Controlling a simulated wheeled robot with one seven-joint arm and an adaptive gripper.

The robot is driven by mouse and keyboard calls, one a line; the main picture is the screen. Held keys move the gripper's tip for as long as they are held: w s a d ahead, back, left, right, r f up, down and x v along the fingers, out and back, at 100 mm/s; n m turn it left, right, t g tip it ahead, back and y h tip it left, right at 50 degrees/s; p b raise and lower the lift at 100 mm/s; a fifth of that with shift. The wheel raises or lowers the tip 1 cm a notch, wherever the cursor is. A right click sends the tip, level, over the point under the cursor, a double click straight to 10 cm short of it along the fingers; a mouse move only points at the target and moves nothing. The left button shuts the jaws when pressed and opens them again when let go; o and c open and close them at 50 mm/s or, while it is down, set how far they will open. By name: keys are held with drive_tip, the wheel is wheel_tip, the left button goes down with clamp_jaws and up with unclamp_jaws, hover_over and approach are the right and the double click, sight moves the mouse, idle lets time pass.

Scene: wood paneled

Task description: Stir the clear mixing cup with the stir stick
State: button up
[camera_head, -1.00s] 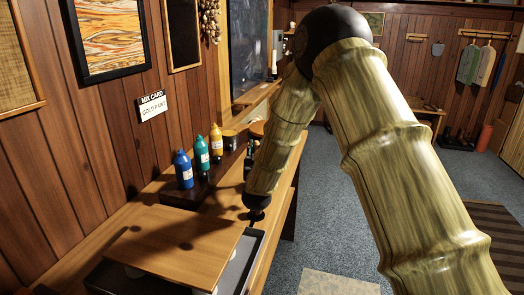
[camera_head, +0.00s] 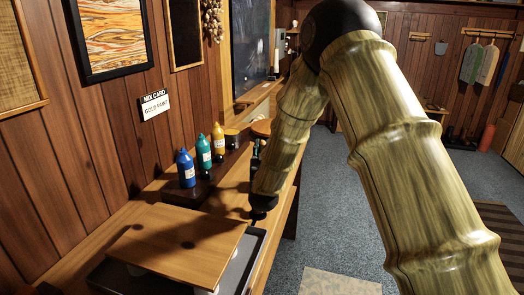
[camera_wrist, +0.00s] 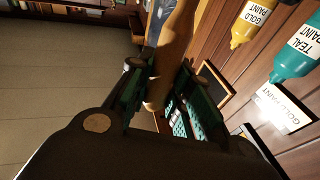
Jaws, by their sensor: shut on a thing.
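In the wrist view my gripper (camera_wrist: 160,72) has its dark green fingers on either side of a long, smooth tan wooden piece (camera_wrist: 172,50), which looks like the stir stick. The fingers are shut on it, and it runs up out of the picture. In the head view my forearm hides most of the gripper; only a small dark green part (camera_head: 257,149) shows beside the forearm. I cannot make out the clear mixing cup in either view.
Blue (camera_head: 186,170), teal (camera_head: 204,153) and gold (camera_head: 218,140) paint bottles stand on a dark riser along the wall. A wooden board (camera_head: 160,243) sits raised over a dark tray (camera_head: 240,270) at the front of the bench. A mix card (camera_head: 155,107) hangs above.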

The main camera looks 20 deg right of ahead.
wheel_tip(320, 180, up, 8)
drive_tip(key=s+p, duration=0.1)
drive_tip(key=p, duration=0.2)
drive_tip(key=shift+s+r, duration=0.15)
drive_tip(key=shift+s, duration=0.2)
idle(0.5)
drive_tip(key=shift+r+p, duration=0.15)
drive_tip(key=shift+p, duration=0.15)
idle(0.3)
wheel_tip(320, 180, up, 5)
drive_tip(key=shift+f+p, duration=0.15)
drive_tip(key=shift+p, duration=0.8)
idle(0.4)
